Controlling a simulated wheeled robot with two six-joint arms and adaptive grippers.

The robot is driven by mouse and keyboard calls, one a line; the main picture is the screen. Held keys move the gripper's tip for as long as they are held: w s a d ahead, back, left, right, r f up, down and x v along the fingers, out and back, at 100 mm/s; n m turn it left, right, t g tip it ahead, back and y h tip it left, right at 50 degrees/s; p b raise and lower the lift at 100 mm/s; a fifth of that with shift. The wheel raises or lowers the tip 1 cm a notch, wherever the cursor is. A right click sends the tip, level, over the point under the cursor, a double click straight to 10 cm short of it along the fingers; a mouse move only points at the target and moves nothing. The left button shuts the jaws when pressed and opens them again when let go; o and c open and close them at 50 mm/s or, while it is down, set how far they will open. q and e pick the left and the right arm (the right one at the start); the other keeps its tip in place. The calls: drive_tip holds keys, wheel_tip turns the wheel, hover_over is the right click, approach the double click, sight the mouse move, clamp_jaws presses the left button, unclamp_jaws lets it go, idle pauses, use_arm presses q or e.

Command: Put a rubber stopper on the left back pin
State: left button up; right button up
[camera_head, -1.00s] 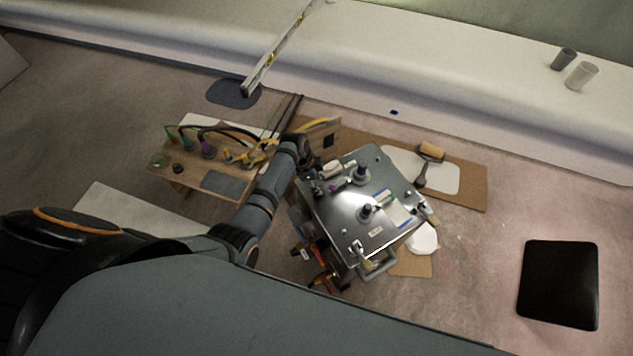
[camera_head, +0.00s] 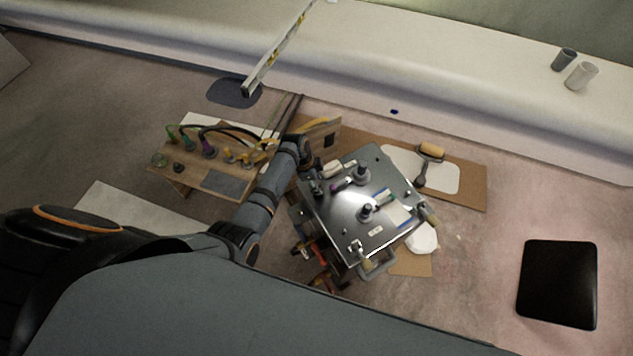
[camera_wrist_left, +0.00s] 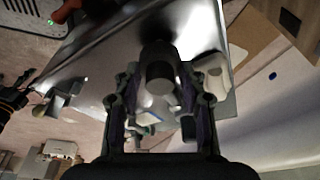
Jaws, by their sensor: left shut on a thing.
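A shiny metal plate (camera_head: 336,220) on top of a cart carries several upright posts. One post with a dark round base (camera_head: 361,173) stands near its back edge, and another (camera_head: 367,211) stands near the middle. My left gripper (camera_head: 316,178) is over the plate's left back corner. In the left wrist view my left gripper (camera_wrist_left: 160,92) is shut on a dark grey cylinder (camera_wrist_left: 160,70), apparently the rubber stopper, with the plate (camera_wrist_left: 105,60) beyond it. The left back pin is hidden, so I cannot tell whether the stopper touches it. My right gripper is not in view.
A wooden bench (camera_head: 200,182) with cables and coloured plugs stands left of the cart. A white cylinder (camera_head: 332,170) lies near the plate's back left edge. A roller (camera_head: 431,152) lies on cardboard behind, and a black pad (camera_head: 558,284) lies at right.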

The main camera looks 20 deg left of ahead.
use_arm(q)
drive_tip(key=shift+f, duration=0.25)
drive_tip(key=shift+f+b, duration=0.4)
drive_tip(key=shift+f, duration=0.05)
drive_tip(key=shift+f, duration=0.15)
drive_tip(key=shift+f+b, duration=0.4)
drive_tip(key=shift+f, duration=0.05)
drive_tip(key=o, duration=1.8)
